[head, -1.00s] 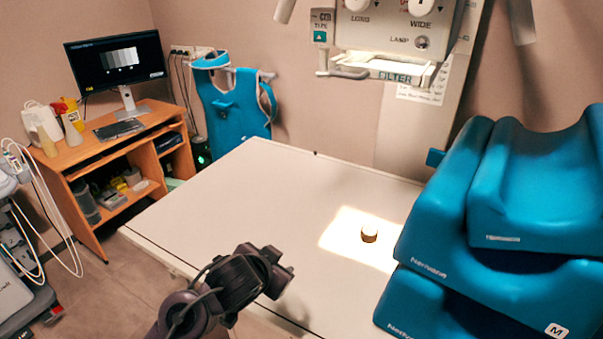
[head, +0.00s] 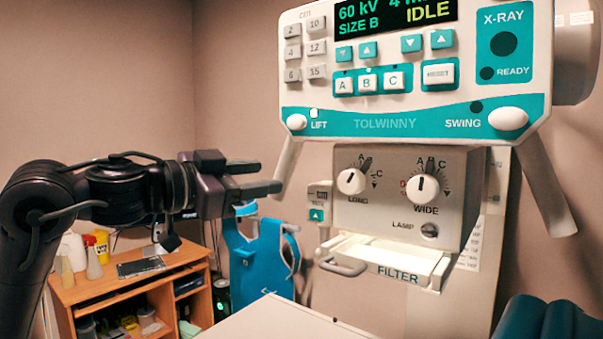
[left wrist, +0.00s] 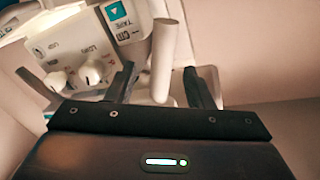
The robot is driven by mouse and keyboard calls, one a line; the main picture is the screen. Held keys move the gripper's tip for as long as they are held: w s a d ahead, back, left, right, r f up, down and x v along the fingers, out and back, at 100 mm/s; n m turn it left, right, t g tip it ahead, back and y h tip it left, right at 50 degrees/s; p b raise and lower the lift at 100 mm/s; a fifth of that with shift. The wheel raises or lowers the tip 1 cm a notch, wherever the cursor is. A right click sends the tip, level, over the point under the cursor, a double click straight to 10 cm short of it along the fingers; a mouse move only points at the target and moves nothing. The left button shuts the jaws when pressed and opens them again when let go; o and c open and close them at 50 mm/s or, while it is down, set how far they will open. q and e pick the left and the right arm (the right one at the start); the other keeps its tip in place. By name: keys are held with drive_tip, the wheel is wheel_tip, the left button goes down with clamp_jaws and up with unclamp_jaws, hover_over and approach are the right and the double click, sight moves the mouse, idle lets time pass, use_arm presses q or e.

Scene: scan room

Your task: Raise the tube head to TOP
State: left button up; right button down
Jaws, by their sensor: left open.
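The tube head (head: 400,123) fills the right of the head view, with a lit display (head: 395,18) reading IDLE, a LIFT knob (head: 297,122) and a SWING knob (head: 508,119). A pale bar handle (head: 287,168) slants down from its left side, and another handle (head: 545,185) from its right. My left gripper (head: 262,178) is open at the left bar handle. In the left wrist view, the bar handle (left wrist: 164,62) stands between the spread fingers of the gripper (left wrist: 165,78), nearer the right one; contact cannot be told. My right gripper is out of view.
The collimator box (head: 400,195) with dials and the FILTER tray (head: 385,262) hangs below the panel. The white table (head: 285,320) lies beneath. A blue apron (head: 262,255) and a wooden desk (head: 130,290) are behind my arm. A blue cushion (head: 550,325) is at lower right.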

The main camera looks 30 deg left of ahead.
sight(277, 173)
use_arm(q)
drive_tip(key=w+p, duration=0.2)
drive_tip(key=shift+w+d+r+p, duration=0.2)
drive_tip(key=shift+w+r+p, duration=0.1)
drive_tip(key=shift+r+p, duration=0.1)
drive_tip(key=x, duration=0.1)
drive_tip(key=p+x, duration=0.1)
drive_tip(key=x, duration=0.1)
drive_tip(key=shift+d+f, duration=0.1)
drive_tip(key=shift+f, duration=0.15)
drive_tip(key=shift+w+f, duration=0.1)
drive_tip(key=shift+w, duration=0.1)
drive_tip(key=shift+s, duration=0.25)
drive_tip(key=c, duration=0.4)
clamp_jaws()
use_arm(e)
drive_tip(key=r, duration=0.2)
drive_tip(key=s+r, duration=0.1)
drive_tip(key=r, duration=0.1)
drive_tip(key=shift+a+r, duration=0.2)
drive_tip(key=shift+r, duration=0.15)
